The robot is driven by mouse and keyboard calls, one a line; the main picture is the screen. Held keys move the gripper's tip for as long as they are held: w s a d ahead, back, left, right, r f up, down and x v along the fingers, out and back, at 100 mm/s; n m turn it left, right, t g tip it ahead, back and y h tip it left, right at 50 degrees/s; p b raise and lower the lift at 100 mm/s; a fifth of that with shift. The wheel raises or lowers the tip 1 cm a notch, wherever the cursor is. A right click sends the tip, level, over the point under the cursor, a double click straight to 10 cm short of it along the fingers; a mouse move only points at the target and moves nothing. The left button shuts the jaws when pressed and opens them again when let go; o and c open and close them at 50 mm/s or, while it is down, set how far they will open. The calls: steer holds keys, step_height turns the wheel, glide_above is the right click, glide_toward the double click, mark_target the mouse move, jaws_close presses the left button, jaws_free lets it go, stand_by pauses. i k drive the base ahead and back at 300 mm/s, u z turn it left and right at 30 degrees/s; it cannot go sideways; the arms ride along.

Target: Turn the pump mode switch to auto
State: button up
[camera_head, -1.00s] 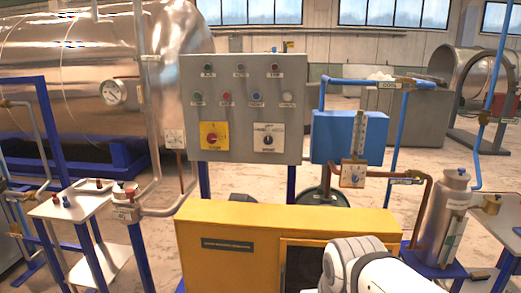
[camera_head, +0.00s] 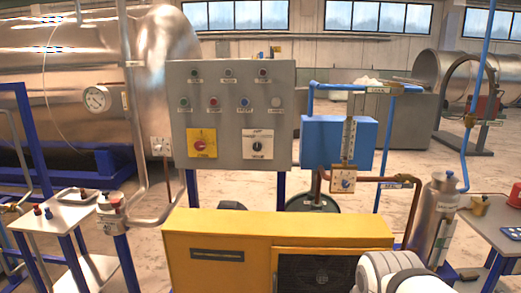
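A grey control panel (camera_head: 233,79) stands upright at centre-left, facing me. On its lower right is a white square plate with a dark rotary knob (camera_head: 258,145), which looks like the pump mode switch. Its lettering and the knob's exact pointing are too small to read. Beside it on the left is a yellow plate with a red rotary knob (camera_head: 202,143). My white arm shows at the bottom right, in front of the yellow cabinet and well below the panel. My gripper is out of the picture, and nothing touches the switch.
A low yellow cabinet (camera_head: 217,227) stands below and in front of the panel. A blue box (camera_head: 320,140) with pipes and a gauge is right of the panel. A metal cylinder (camera_head: 437,215) stands at right. A small white table (camera_head: 60,215) and a vertical pipe are at left.

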mark_target(256, 147)
steer(key=u, duration=0.05)
steer(key=i, duration=1)
steer(key=z, duration=0.05)
